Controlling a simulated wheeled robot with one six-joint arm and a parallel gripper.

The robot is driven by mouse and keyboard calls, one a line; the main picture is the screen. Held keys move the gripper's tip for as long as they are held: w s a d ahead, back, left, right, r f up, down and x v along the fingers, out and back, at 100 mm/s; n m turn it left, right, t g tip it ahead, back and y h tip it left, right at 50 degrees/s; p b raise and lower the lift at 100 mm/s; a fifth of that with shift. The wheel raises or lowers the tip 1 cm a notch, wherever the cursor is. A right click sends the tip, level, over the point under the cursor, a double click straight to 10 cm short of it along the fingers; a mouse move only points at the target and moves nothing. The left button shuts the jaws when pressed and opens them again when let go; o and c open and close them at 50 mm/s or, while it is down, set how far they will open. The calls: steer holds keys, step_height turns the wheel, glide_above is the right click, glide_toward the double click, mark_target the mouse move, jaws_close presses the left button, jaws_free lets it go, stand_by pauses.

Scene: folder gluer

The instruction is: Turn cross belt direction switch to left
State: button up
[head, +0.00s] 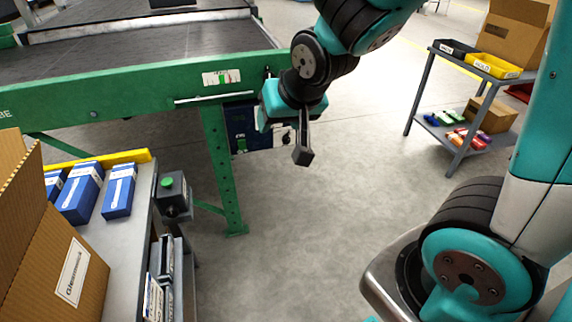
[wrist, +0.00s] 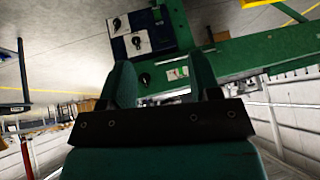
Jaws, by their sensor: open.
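A dark blue control box (head: 238,122) with white plates hangs under the green conveyor beam, partly hidden behind my arm in the head view. In the wrist view the box (wrist: 160,32) shows small dark knobs, one on a white plate (wrist: 138,42) and one near its corner (wrist: 117,22). The lettering is too small to read, so I cannot tell which knob is the cross belt direction switch or which way it points. My gripper (head: 303,152) is empty, in front of the box and apart from it. Its two spread fingers show in the wrist view (wrist: 162,76).
The green conveyor beam (head: 130,88) runs across the left, with a green leg (head: 222,165). A grey table (head: 135,205) holds blue cartons, near a post with a green button (head: 168,183). A trolley (head: 440,90) stands at right. The floor between is clear.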

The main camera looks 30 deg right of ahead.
steer(key=w+d+f+m+t+h+b, duration=0.2)
steer(key=w+d+f+h+b, duration=0.15)
steer(key=d+f+b, duration=0.4)
steer(key=w+d+f+m+t+h+b, duration=0.25)
steer(key=w+d+f+b, duration=0.2)
steer(key=f+b, duration=0.6)
steer(key=n+t+b, duration=0.4)
steer(key=t, duration=0.2)
glide_toward(287, 141)
steer(key=r, duration=0.1)
steer(key=shift+y, duration=0.3)
steer(key=p+x, duration=0.7)
steer(key=p, duration=0.6)
steer(key=shift+s+d+r+p, duration=0.1)
steer(key=shift+p, duration=0.3)
steer(key=shift+m+p+x, duration=0.25)
steer(key=shift+p+x, duration=0.5)
steer(key=shift+p, duration=0.1)
steer(key=shift+w+d+f+p, duration=0.2)
steer(key=shift+w+f+p, duration=0.2)
steer(key=shift+w+p, duration=0.3)
steer(key=c, duration=0.9)
